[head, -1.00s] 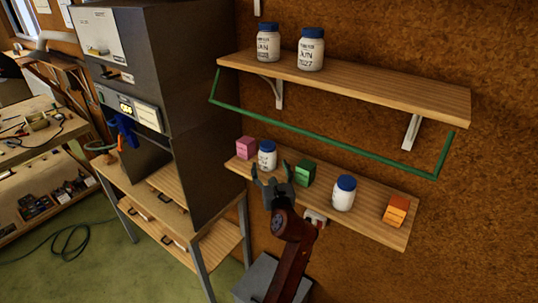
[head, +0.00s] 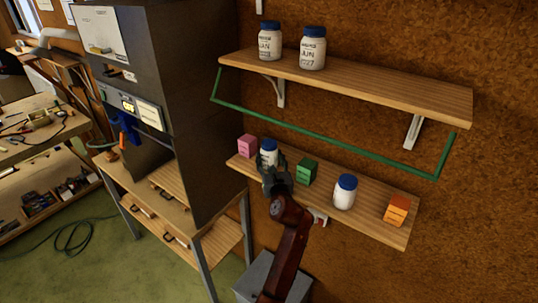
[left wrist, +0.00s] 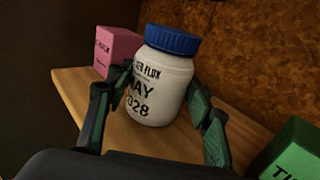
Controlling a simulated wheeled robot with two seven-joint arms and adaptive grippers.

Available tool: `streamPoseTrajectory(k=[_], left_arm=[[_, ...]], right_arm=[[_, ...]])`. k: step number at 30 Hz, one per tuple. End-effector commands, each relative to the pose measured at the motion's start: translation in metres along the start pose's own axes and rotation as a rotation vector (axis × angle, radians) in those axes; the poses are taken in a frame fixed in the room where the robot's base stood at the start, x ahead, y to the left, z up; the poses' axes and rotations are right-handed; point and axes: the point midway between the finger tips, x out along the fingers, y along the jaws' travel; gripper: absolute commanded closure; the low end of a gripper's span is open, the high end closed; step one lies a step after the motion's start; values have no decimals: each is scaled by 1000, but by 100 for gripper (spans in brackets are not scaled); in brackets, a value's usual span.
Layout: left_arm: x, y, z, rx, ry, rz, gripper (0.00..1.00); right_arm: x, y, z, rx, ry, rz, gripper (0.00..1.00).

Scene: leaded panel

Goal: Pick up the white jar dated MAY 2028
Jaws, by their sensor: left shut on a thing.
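The white jar dated MAY 2028 (left wrist: 150,95) has a blue lid and stands upright on the lower shelf (head: 375,208). In the head view the same jar (head: 268,150) is between the pink box and the green box, partly hidden by my gripper. My left gripper (head: 271,165) is closed around the jar's body, with one finger on each side; the fingers also show in the left wrist view (left wrist: 160,100). The jar's base appears to rest on the shelf. My right gripper is not in view.
A pink box (head: 247,146) stands left of the jar and a green box (head: 306,171) right of it. Another blue-lidded jar (head: 344,192) and an orange box (head: 396,210) are farther right. Above, a green rail (head: 320,135) and an upper shelf (head: 400,90) with two jars (head: 312,50) overhang.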

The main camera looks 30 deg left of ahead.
Motion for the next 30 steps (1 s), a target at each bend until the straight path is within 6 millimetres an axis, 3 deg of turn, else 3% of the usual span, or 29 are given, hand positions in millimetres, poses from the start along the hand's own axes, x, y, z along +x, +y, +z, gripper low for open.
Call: streamPoseTrajectory(k=[13, 23, 30], left_arm=[[0, 0, 1, 0, -3, -1, 87], [0, 0, 6, -1, -4, 0, 87], [0, 0, 36, -3, -9, 0, 87]], right_arm=[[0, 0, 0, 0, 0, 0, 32], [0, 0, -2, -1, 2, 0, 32], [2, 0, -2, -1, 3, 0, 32]])
